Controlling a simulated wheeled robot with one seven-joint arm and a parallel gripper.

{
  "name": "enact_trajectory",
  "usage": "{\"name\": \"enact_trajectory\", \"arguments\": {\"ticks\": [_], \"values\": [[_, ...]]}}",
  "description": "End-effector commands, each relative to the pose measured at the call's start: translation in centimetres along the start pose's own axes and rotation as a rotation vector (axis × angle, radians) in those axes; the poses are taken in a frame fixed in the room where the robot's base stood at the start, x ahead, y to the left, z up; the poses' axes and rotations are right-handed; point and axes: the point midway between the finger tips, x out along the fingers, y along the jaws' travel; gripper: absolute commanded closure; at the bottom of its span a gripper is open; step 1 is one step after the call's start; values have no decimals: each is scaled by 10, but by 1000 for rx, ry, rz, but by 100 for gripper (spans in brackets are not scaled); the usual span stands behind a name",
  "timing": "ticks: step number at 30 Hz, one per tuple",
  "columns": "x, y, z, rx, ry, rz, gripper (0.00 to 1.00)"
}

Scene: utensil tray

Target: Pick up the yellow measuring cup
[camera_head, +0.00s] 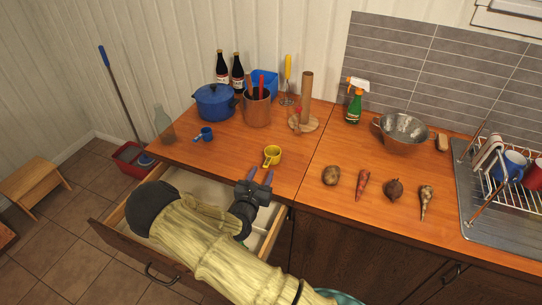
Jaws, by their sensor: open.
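The yellow measuring cup (273,153) sits upright on the wooden counter, near its front edge, with its handle toward the lower left. A gap shows between the fingers and the cup. My sleeved arm reaches in from the bottom, over an open drawer (184,180), and hides much of it.
A blue measuring cup (205,134) and a blue pot (214,101) stand to the left. A copper-coloured utensil pot (257,109) and a paper towel stand (304,121) are behind. Several vegetables lie to the right, including a potato (331,175). The counter around the yellow cup is clear.

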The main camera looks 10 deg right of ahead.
Motion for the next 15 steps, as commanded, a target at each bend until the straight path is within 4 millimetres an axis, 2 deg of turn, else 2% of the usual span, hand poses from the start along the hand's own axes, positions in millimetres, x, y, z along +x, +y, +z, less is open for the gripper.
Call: {"name": "enact_trajectory", "arguments": {"ticks": [10,15], "values": [[0,4,0,0,0,7,57],[18,3,2,-1,-1,8,57]]}}
